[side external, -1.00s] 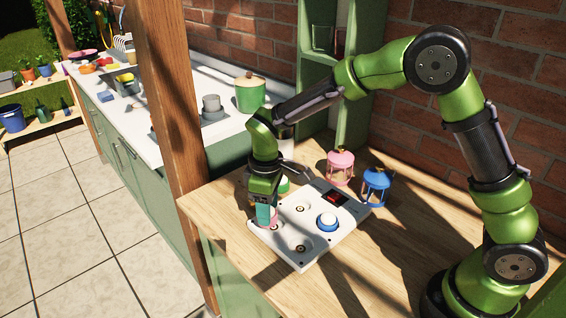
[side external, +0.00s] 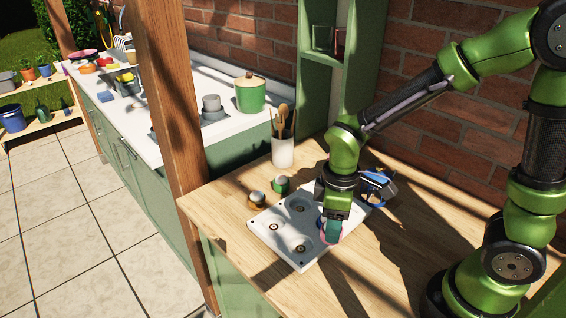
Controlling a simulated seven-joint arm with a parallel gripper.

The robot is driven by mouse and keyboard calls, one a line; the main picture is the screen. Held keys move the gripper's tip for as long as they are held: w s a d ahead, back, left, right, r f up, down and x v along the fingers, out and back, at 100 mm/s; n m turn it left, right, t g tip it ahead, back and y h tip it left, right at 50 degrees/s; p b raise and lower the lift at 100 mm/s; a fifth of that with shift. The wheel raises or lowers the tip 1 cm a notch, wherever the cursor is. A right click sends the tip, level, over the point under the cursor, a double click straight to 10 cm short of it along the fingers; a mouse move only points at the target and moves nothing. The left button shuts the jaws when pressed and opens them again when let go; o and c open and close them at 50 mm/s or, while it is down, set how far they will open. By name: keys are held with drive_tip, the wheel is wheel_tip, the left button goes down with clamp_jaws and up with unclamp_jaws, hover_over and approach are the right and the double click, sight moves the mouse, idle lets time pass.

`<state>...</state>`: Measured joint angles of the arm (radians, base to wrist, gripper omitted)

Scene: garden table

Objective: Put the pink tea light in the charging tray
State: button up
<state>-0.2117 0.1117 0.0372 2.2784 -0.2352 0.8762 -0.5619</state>
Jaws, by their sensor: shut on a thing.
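The white charging tray (side external: 268,243) lies on the wooden table, with three round empty wells in plain view. My gripper (side external: 332,236) is low over the right part of the tray. It is shut on the pink tea light (side external: 322,230), of which only pink edges show around the fingers. The gripper and the tea light hide the tray's right well, where a blue tea light with a white top sat in the earlier view. I cannot tell whether the pink tea light touches anything below it.
An orange-brown tea light (side external: 257,199) and a green tea light (side external: 281,185) stand behind the tray. A utensil cup (side external: 283,152) is farther back. A blue lantern (side external: 378,190) is partly hidden behind my gripper. The table's front left is clear.

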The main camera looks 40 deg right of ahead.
drive_tip(key=w+a, duration=0.1)
drive_tip(key=w, duration=0.3)
drive_tip(key=w+a+f, duration=0.1)
drive_tip(key=w, duration=0.4)
drive_tip(key=w+a, duration=0.1)
drive_tip(key=w, duration=0.4)
drive_tip(key=shift+a+f, duration=0.15)
drive_tip(key=shift+a, duration=0.1)
drive_tip(key=shift+w+a+f, duration=0.1)
drive_tip(key=shift+w+f, duration=0.15)
drive_tip(key=shift+f, duration=1.55)
drive_tip(key=shift+f, duration=0.15)
drive_tip(key=o, duration=1)
